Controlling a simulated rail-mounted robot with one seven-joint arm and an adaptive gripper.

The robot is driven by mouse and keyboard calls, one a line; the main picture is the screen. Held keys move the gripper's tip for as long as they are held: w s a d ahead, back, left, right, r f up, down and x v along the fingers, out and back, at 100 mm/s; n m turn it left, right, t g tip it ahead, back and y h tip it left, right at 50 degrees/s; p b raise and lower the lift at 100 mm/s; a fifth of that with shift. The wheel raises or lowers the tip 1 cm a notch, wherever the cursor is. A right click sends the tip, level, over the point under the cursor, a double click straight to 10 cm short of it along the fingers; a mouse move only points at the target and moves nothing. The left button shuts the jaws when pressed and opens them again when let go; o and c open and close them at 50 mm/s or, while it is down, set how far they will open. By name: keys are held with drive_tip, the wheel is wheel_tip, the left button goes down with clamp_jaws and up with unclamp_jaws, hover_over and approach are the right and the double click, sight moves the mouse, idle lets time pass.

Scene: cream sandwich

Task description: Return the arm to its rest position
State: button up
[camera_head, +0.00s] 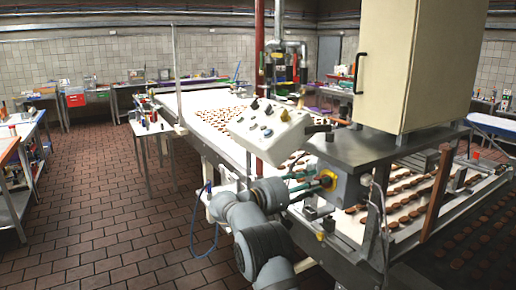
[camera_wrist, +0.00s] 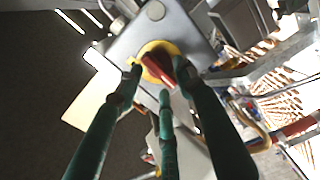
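My gripper (camera_head: 308,185) is at the side of a grey control box (camera_head: 348,186) on the conveyor line, with its green fingers toward a yellow-based switch (camera_head: 328,180). In the wrist view, the switch's red handle (camera_wrist: 158,67) sits on a round yellow plate (camera_wrist: 150,48). My gripper (camera_wrist: 160,72) has its fingertips spread around the handle, with one finger below it. The right fingertip overlaps the handle in the picture; I cannot tell whether it touches. My arm reaches in from the bottom of the head view.
The long conveyor (camera_head: 215,100) carries many brown biscuits. A white control panel (camera_head: 268,130) and a large cream cabinet (camera_head: 392,65) stand close above my gripper. A brown bar (camera_head: 436,195) is at the right. The tiled floor (camera_head: 110,225) at the left is open.

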drive_tip(key=shift+a, duration=0.1)
drive_tip(key=v, duration=1.2)
drive_tip(key=x, duration=1.2)
drive_tip(key=shift+f, duration=0.1)
drive_tip(key=shift+s+m+b, duration=0.15)
drive_tip(key=shift+m+b, duration=0.55)
drive_tip(key=shift+m, duration=1.2)
